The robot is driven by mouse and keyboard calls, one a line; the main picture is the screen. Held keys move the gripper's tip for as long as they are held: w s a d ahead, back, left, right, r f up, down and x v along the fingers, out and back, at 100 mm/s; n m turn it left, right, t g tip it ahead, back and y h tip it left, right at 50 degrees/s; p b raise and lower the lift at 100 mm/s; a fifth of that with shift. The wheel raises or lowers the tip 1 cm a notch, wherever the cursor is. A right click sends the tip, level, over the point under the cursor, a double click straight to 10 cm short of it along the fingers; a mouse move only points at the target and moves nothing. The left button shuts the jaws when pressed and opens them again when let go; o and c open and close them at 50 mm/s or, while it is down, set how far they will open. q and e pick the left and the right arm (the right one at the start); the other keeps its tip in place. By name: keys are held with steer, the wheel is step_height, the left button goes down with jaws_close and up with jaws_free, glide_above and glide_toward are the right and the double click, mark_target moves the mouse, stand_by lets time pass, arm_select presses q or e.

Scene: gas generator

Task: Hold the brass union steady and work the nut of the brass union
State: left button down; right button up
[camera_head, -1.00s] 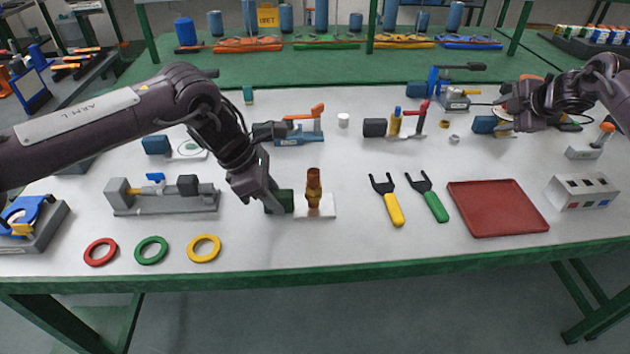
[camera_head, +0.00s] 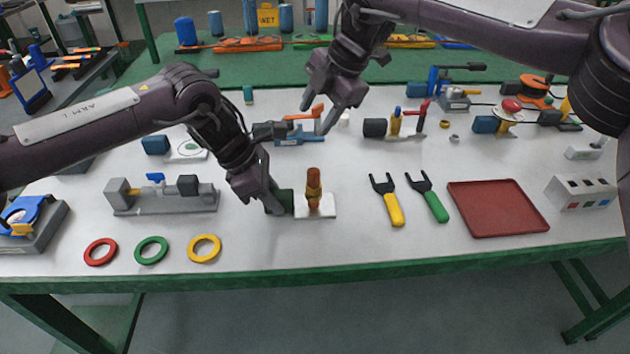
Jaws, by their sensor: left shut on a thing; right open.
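The brass union (camera_head: 313,187) stands upright on a small white plate (camera_head: 326,211) near the front middle of the table. A dark green block (camera_head: 285,202) adjoins the plate's left side. My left gripper (camera_head: 278,203) is shut on this block; its fingers partly hide it. The nut cannot be told clearly from the rest of the union at this size. My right gripper (camera_head: 315,117) is open and empty, pointing down above and behind the union, apart from it. It partly hides the orange-handled valve (camera_head: 300,137) behind.
Red (camera_head: 101,262), green and yellow rings lie at front left. A grey fixture (camera_head: 165,203) stands left of the union. Yellow (camera_head: 393,208) and green (camera_head: 433,206) fork tools and a red tray (camera_head: 490,222) lie to the right. Bare table lies between union and tools.

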mark_target(313, 172)
steer(key=s+h, duration=0.1)
steer(key=s, duration=0.1)
steer(key=s+a+g+h, duration=0.1)
steer(key=s, duration=0.2)
steer(key=s+a+h, duration=0.1)
steer(key=s+h, duration=0.1)
steer(key=s, duration=0.1)
steer(key=shift+f+m+g, duration=0.35)
steer(key=shift+m+g, duration=0.05)
steer(key=shift+s+d, duration=0.15)
steer(key=shift+d, duration=0.05)
steer(key=shift+s+d+f, duration=0.1)
steer(key=shift+f, duration=4.45)
steer(key=c, duration=0.8)
steer(key=shift+c, duration=0.2)
